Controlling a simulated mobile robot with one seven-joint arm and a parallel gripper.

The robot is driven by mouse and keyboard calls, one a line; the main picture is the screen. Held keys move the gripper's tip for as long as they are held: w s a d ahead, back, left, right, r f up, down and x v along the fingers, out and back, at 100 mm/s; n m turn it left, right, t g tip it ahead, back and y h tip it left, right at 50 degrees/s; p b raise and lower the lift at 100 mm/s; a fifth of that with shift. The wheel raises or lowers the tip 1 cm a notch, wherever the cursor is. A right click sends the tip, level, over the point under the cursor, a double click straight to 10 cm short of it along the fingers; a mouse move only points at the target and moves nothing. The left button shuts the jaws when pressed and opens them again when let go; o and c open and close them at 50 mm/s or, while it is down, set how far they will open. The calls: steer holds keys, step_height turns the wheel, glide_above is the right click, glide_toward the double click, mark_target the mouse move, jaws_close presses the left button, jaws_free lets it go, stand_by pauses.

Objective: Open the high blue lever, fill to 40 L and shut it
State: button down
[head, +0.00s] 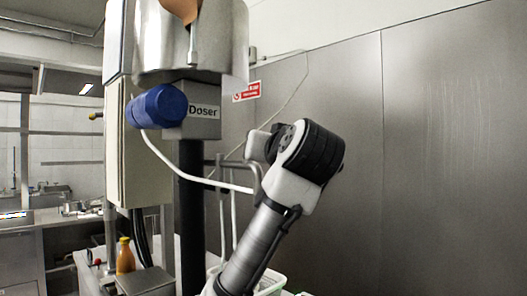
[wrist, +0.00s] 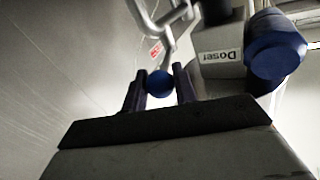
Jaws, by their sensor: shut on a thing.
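In the wrist view, my gripper (wrist: 161,82) has its two dark fingers on either side of a round blue knob (wrist: 160,84). It is shut on this knob, which looks like the end of the blue lever; a thin grey rod seems to run up from it. In the head view my arm's wrist hides the fingers and the knob. The doser (head: 203,112) is a grey box labelled "Doser" under a shiny metal vessel (head: 218,45). A large blue cylinder (head: 157,106) sticks out of its left side, and also shows in the wrist view (wrist: 276,50). No litre reading is legible.
A white hose (head: 190,176) curves from beneath the blue cylinder towards grey tubing beside my arm. A dark post (head: 191,225) stands under the doser. An orange bottle (head: 125,257) is at lower left. The metal wall (head: 430,150) at right is bare.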

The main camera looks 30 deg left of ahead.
steer(key=shift+w+d, duration=0.1)
stand_by(0.4)
steer(key=c, duration=1.1)
jaws_free()
steer(key=shift+c, duration=0.2)
steer(key=b+v, duration=0.9)
steer(key=v, duration=0.4)
steer(key=shift+s+d, duration=0.3)
